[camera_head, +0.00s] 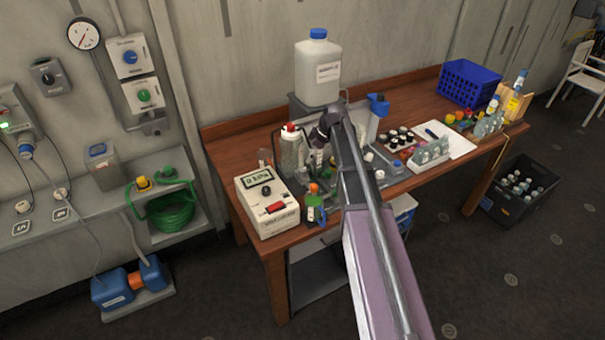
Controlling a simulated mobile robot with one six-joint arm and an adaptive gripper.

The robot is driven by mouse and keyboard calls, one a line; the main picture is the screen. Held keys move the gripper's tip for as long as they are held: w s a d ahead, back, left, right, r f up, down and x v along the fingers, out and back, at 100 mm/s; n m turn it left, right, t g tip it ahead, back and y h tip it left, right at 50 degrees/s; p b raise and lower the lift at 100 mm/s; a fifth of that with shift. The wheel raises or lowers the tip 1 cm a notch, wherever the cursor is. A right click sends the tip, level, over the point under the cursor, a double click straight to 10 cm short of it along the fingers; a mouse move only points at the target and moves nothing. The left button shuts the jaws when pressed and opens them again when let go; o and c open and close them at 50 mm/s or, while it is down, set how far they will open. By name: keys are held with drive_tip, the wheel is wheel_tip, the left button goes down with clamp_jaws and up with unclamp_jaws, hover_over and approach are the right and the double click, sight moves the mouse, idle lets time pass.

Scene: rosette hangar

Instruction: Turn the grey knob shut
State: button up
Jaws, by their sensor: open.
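A grey box with a small dark grey knob (48,78) is on the wall at the far left; the knob's setting is too small to read. To its right are a wall box with a blue knob (130,57) and one with a green knob (144,95). My gripper (317,158) is open, over the cluttered workbench and far to the right of these knobs. It touches none of them. My own arm and the bench objects partly hide its fingertips.
The wooden workbench (225,150) holds a white meter (268,203), a large jug (318,72) and several bottles. A round gauge (84,34) is above the wall boxes. Below are a grey shelf (90,205) and a green hose (172,212). A dark crate (515,190) is on the floor.

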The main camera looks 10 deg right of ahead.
sight(303, 169)
drive_tip(key=shift+b+x, duration=3.55)
drive_tip(key=shift+x, duration=0.6)
clamp_jaws()
